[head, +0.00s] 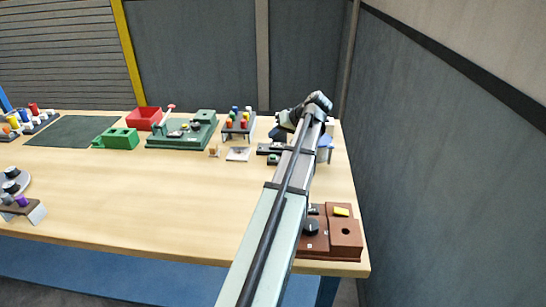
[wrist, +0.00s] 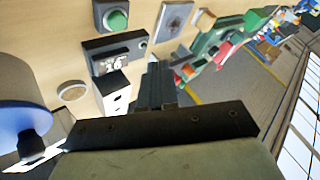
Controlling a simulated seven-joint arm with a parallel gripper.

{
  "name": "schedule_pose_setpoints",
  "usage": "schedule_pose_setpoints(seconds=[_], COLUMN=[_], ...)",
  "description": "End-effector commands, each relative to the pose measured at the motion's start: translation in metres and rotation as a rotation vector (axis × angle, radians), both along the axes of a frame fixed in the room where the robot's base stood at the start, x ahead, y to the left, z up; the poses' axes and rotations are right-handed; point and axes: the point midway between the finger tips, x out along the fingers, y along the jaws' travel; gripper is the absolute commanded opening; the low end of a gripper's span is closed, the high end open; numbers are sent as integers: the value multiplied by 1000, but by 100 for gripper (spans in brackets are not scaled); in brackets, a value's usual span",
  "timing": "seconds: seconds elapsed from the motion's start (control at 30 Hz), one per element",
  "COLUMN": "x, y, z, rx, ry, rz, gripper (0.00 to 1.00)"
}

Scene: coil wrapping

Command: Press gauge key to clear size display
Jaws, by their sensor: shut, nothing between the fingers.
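The gauge (wrist: 116,55) is a dark box with white figures that look like "16" on its face, in the upper left of the wrist view. A dark block with a round green key (wrist: 117,20) stands beside it, near the top edge. In the head view the green key (head: 273,159) is small, just left of my arm, with the dark gauge (head: 268,148) by it. My gripper (wrist: 160,72) is shut and empty, to the right of the gauge in the wrist view and apart from the key. My arm hides part of this area in the head view.
A white block with dark holes (wrist: 115,92) and a blue round thing (wrist: 22,118) are close by in the wrist view. A brown fixture (head: 345,232) stands at the table's front right. A green fixture (head: 182,132) stands farther left. The middle of the table is clear.

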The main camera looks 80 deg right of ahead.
Motion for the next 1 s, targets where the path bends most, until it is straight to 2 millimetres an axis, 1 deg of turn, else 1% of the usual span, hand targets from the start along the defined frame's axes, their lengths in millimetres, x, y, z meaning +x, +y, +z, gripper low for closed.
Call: schedule_pose_setpoints(seconds=[0.03,0.1,0.3,0.5,0.7,1.0], x=[0,0,0,0,0,0], y=[1,1,0,0,0,0], z=[-7,-16,-38,-51,-56,-56], rx=[2,2,2,0,0,0], ry=[-1,-1,-1,0,0,0], rz=[0,0,0,0,0,0], gripper=[0,0,0,0,0,0])
